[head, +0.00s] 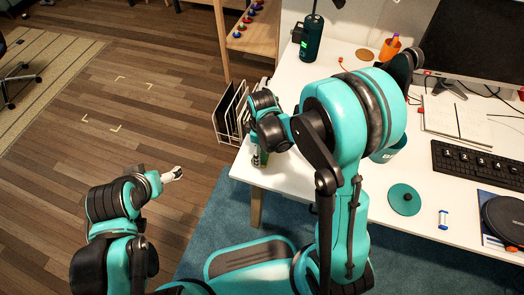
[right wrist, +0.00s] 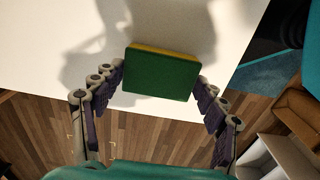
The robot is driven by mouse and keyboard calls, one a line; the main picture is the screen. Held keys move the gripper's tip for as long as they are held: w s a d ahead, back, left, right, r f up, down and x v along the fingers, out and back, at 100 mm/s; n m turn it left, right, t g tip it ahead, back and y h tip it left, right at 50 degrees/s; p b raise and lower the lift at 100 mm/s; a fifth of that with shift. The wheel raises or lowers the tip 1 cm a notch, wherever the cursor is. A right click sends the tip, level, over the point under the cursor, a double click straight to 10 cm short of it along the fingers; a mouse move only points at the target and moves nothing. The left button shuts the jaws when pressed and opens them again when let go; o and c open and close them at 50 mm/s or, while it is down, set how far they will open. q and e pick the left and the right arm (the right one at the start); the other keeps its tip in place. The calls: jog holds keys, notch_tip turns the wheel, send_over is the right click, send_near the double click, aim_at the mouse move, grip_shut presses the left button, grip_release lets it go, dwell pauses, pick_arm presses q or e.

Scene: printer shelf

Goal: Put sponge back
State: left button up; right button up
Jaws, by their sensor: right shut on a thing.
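The sponge (right wrist: 160,75), a green block with a yellow layer, is between the finger pads of my right gripper (right wrist: 159,80) in the right wrist view. The gripper is shut on it from both sides. Behind it is the white table top, with shadows on it. In the head view my right gripper (head: 260,146) is at the table's left edge, and the sponge is mostly hidden by the gripper and arm. My left gripper (head: 174,174) is over the wooden floor, away from the table; its fingers are too small to judge.
A white wire rack (head: 232,112) stands beside the table's left edge. The white table (head: 350,85) bears a dark green bottle (head: 311,38), a teal round lid (head: 404,199), a keyboard (head: 480,165) and a notebook (head: 455,118). A wooden shelf (head: 250,35) stands behind.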

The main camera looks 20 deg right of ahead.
jog(key=shift+f, duration=0.15)
jog(key=o, duration=1.1)
notch_tip(320, 180, up, 11)
jog(key=p, duration=0.5)
notch_tip(320, 180, up, 8)
jog(key=m+t, duration=0.3)
jog(key=m, duration=0.1)
send_over(262, 152)
jog(key=s+d, duration=0.2)
jog(key=s, duration=0.2)
jog(key=shift+s+d+r+m+t, duration=0.45)
jog(key=shift+s+r+m+t, duration=0.25)
jog(key=shift+s+m, duration=0.45)
jog(key=shift+s+d+r+m+t, duration=0.4)
jog(key=shift+s+r+m+t, duration=0.25)
jog(key=shift+s+m, duration=0.5)
jog(key=shift+s+d+r+m+t, duration=0.45)
jog(key=shift+s+r+m+t, duration=0.4)
jog(key=shift+m, duration=0.45)
